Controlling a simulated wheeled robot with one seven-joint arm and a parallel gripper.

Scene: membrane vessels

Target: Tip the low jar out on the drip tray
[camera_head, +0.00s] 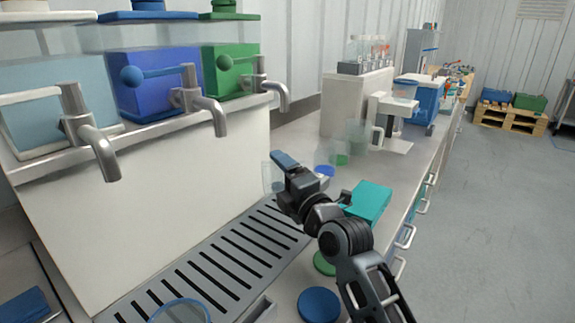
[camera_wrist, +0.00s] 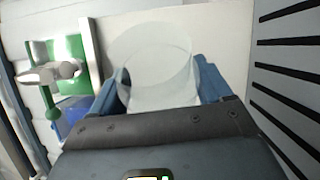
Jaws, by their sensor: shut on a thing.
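My gripper (camera_head: 275,170) is shut on a clear, low jar (camera_wrist: 150,72) with its blue fingers on either side of it. In the head view the jar is partly hidden behind my gripper, above the far end of the drip tray (camera_head: 197,268). The tray is grey with dark slots. In the wrist view its slots (camera_wrist: 285,70) show at the right, apart from the jar. The jar's round rim is visible, but I cannot tell its exact tilt or whether anything is in it.
Three taps on blue and green tanks (camera_head: 155,85) overhang the tray at left. A clear vessel rim (camera_head: 180,311) shows at the tray's near end. A teal box (camera_head: 368,203), a blue disc (camera_head: 318,303) and clear vessels (camera_head: 333,152) stand on the counter at right.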

